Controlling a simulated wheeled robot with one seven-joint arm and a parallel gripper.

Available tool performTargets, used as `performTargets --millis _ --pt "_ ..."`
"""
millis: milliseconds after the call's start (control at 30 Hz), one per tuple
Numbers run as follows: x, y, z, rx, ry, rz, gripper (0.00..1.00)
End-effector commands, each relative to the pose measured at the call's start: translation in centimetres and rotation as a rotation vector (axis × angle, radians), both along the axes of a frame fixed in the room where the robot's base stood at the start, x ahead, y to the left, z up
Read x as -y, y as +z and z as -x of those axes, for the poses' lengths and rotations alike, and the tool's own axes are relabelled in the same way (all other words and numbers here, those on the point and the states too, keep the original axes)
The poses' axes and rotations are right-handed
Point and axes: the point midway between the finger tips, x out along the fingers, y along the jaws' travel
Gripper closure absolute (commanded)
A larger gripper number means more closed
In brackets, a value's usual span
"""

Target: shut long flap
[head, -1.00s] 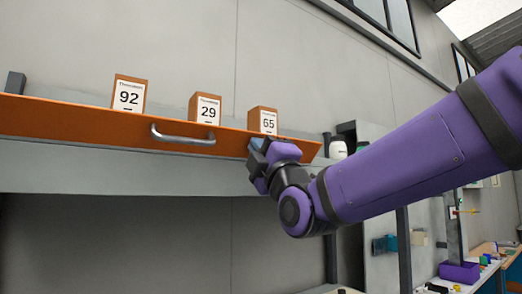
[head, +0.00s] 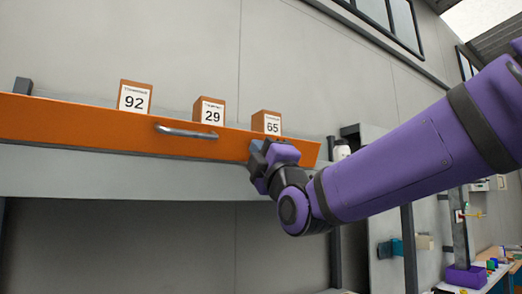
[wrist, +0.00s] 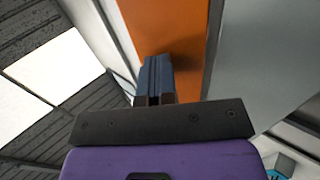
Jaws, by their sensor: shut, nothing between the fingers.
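The long orange flap (head: 90,130) runs along the front of the grey shelf in the head view, with a silver bar handle (head: 187,131) near its middle. It stands tilted, and its face is turned toward me. My gripper (head: 257,160) is at the right end of the flap, close against its face; the head view does not show clearly whether it touches. In the wrist view, my gripper's fingers (wrist: 154,80) are together with nothing between them, in front of the orange flap (wrist: 165,25).
Three boxes marked 92 (head: 135,97), 29 (head: 208,111) and 65 (head: 266,122) stand behind the flap's upper edge. Workbenches with small items lie farther right. The space below the shelf looks open.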

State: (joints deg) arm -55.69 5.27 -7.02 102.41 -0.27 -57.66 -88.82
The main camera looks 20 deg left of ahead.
Motion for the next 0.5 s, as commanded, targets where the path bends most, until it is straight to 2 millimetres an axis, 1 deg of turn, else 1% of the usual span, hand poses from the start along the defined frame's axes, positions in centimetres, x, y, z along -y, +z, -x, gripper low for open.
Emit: performTargets --millis 500 --pt "-0.52 0.12 -0.44 0.000 0.000 0.000 1.00"
